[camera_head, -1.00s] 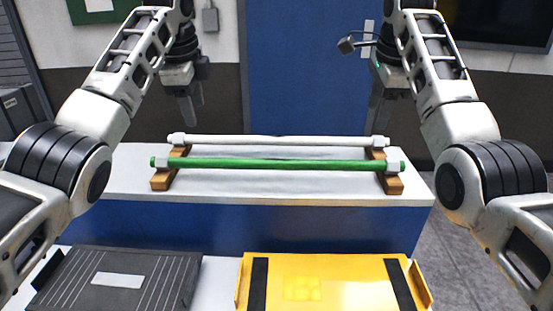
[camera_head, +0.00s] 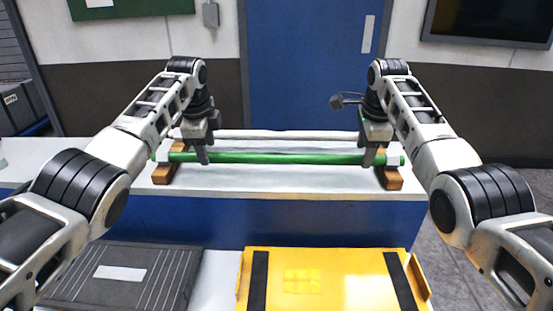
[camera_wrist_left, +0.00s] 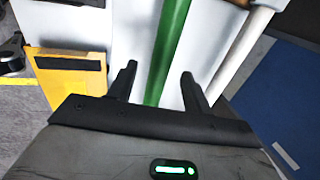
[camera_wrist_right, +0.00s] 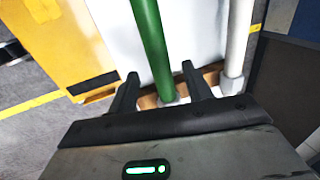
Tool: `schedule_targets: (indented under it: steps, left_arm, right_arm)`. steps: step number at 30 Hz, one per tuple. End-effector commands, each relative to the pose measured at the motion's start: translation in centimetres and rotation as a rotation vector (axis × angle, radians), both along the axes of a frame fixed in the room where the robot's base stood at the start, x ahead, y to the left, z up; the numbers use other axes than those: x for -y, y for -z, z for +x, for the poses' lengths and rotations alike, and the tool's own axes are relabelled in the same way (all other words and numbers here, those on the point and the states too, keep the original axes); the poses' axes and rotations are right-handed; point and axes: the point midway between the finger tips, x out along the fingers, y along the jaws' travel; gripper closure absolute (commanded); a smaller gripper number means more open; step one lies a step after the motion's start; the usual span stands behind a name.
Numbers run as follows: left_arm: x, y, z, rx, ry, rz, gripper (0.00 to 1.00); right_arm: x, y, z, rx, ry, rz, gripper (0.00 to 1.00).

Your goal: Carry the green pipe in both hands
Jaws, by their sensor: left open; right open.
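The green pipe (camera_head: 285,159) lies level across two wooden supports, the left one (camera_head: 165,174) and the right one (camera_head: 391,178), on the white table. My left gripper (camera_head: 204,157) is open over the pipe near its left end. In the left wrist view the pipe (camera_wrist_left: 168,50) runs between the open fingers (camera_wrist_left: 160,80). My right gripper (camera_head: 368,160) is open over the pipe near its right end. In the right wrist view the pipe (camera_wrist_right: 150,45) passes between the open fingers (camera_wrist_right: 160,85). Whether the fingers touch it I cannot tell.
A white pipe (camera_head: 285,134) lies parallel just behind the green one. In front of the table are a yellow tray (camera_head: 325,300) with black strips and a dark grey case (camera_head: 75,275). A blue door (camera_head: 300,60) stands behind.

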Motion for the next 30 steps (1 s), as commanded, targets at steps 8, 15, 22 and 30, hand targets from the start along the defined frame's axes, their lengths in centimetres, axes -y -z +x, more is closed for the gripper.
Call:
schedule_targets:
  steps: [8,15,22,30]
  left_arm:
    - [0.0,2.3,0.6,0.000,0.001,0.000,0.50]
    - [0.0,2.5,0.7,0.001,0.000,0.000,0.50]
    - [0.0,2.5,0.7,0.001,0.000,0.000,0.83]
    - [0.0,2.5,0.7,0.000,0.000,0.000,1.00]
  right_arm:
    - [-0.1,2.2,0.7,0.000,-0.002,-0.001,0.50]
    - [-0.1,2.5,0.7,0.002,-0.002,-0.001,0.50]
    - [-0.1,2.5,0.7,0.001,-0.001,0.000,0.83]
    - [0.0,2.5,0.7,0.001,-0.001,0.000,1.00]
